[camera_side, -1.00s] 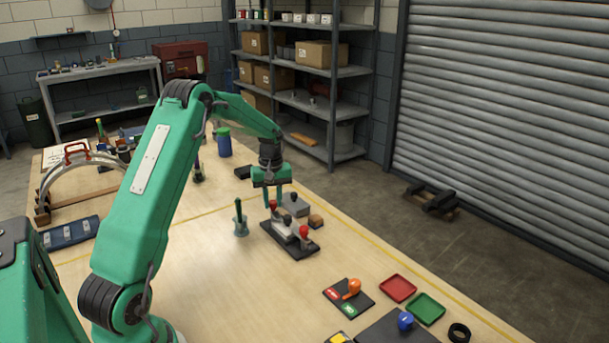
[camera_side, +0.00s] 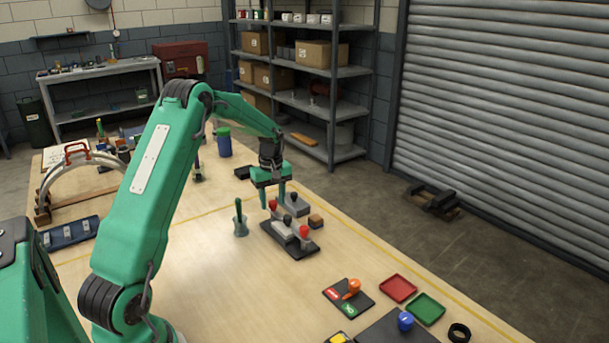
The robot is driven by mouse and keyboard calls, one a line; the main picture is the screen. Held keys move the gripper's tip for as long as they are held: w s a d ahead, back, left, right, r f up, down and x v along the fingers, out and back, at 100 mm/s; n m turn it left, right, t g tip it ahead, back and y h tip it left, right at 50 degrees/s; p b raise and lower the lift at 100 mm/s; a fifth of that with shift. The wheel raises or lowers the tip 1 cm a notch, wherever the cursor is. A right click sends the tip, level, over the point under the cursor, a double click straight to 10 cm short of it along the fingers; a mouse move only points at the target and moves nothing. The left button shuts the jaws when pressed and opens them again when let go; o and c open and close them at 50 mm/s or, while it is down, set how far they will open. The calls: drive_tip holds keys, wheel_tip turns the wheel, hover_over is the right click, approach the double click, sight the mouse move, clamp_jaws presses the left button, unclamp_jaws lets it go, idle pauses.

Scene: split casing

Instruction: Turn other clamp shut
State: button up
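A grey casing (camera_side: 282,228) lies on a black base plate (camera_side: 300,252) in the middle of the table. One red-knobbed clamp (camera_side: 304,231) stands at its near right end, and another red-knobbed clamp (camera_side: 273,204) at its far left end. A black knob (camera_side: 287,219) shows between them. My gripper (camera_side: 274,203) points down at the far left clamp, with its two fingers apart. The red knob appears between the fingertips, and no contact is visible. The clamp levers are too small to tell whether they are shut.
A grey block with a black knob (camera_side: 297,206) and a small brown block (camera_side: 316,221) lie just behind the plate.

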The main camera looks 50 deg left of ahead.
sight(273, 201)
idle(0.3)
drive_tip(key=shift+r, duration=3.85)
